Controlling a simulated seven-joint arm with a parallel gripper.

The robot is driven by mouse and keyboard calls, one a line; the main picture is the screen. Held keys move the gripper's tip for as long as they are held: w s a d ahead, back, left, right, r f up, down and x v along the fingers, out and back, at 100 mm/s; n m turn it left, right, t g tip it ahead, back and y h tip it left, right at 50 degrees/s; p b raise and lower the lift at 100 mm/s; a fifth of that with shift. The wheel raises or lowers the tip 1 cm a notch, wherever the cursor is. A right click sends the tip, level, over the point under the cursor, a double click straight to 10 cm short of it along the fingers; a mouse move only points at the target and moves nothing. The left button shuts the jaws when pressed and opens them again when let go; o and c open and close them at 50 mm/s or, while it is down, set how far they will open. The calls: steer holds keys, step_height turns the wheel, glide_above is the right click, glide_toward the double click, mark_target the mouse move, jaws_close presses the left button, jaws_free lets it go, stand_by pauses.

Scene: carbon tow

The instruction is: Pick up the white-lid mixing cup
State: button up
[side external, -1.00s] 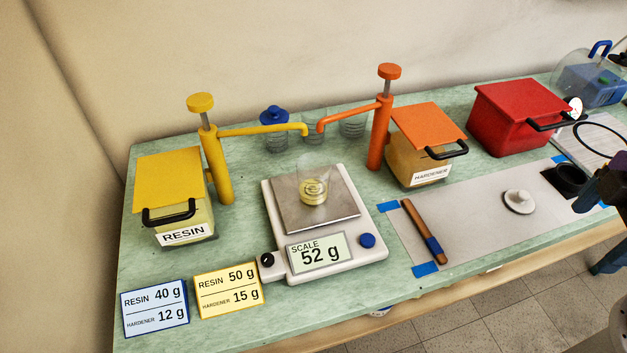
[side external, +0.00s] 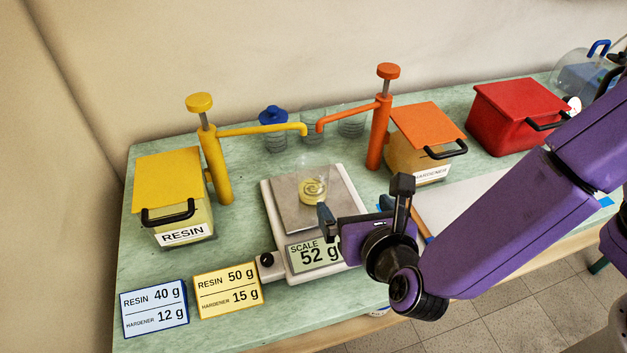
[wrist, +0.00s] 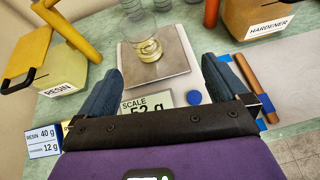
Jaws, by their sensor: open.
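A clear mixing cup (side external: 313,188) with swirled pale yellow contents stands upright on the scale's metal plate (side external: 340,212). It also shows in the wrist view (wrist: 148,48). I see no white lid on it. The scale display (side external: 314,254) reads 52 g. My gripper (side external: 363,204) is open and empty over the front right of the scale, apart from the cup. In the wrist view its two blue-grey fingers (wrist: 161,64) are spread, with the cup beyond them. My arm hides the spot where a white knobbed lid lay earlier.
Behind the cup are a blue-lidded cup (side external: 275,135) and other clear cups (side external: 313,125). The yellow pump (side external: 215,165) and orange pump (side external: 378,135) flank the scale, spouts reaching inward. A wooden-handled tool (wrist: 257,85) lies right of my gripper. Recipe cards (side external: 228,290) stand front left.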

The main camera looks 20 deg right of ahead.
mark_target(315, 185)
steer(key=shift+n+t+y, duration=0.4)
steer(key=shift+n, duration=0.4)
steer(key=a+x, duration=0.1)
steer(key=x, duration=0.3)
steer(key=a+x, duration=0.1)
steer(key=x, duration=0.3)
steer(key=f+x, duration=0.1)
steer(key=x, duration=0.3)
steer(key=shift+s+a, duration=0.1)
steer(key=shift+a, duration=0.3)
steer(key=shift+d+x, duration=0.15)
steer(key=shift+x, duration=1.15)
steer(key=shift+d+x, duration=0.1)
steer(key=shift+x, duration=1.15)
steer(key=c, duration=1.1)
